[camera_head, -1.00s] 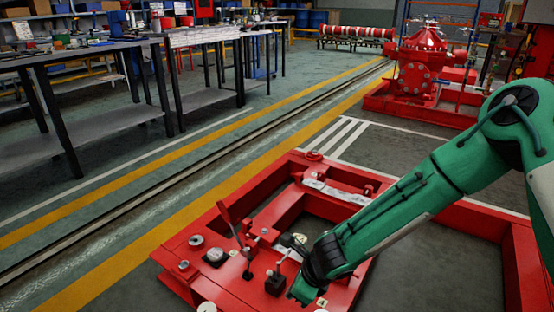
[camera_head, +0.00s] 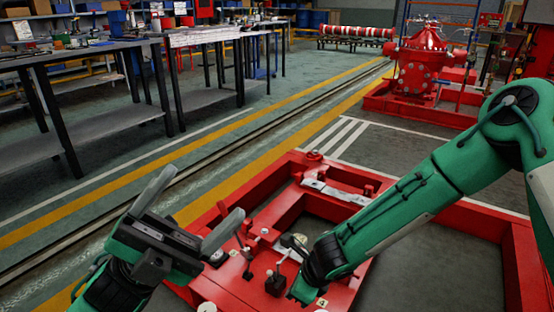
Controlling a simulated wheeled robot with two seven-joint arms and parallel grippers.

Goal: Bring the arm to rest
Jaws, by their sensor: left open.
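My left gripper (camera_head: 205,191) is in the lower left of the head view, its two grey fingers spread wide apart with nothing between them. It appears in front of the left edge of the red pumpset frame (camera_head: 347,200). My right arm (camera_head: 420,195), green, reaches in from the right down to the frame. Its dark wrist is low over the frame's near part, and its fingers cannot be made out clearly. A small lever with a dark block (camera_head: 276,283) stands on the frame beside that wrist.
A long workbench (camera_head: 85,130) with a lower shelf stands at the left. A red pump unit (camera_head: 421,65) sits on another red base at the back right. The floor between bench and frame is clear, with yellow lines.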

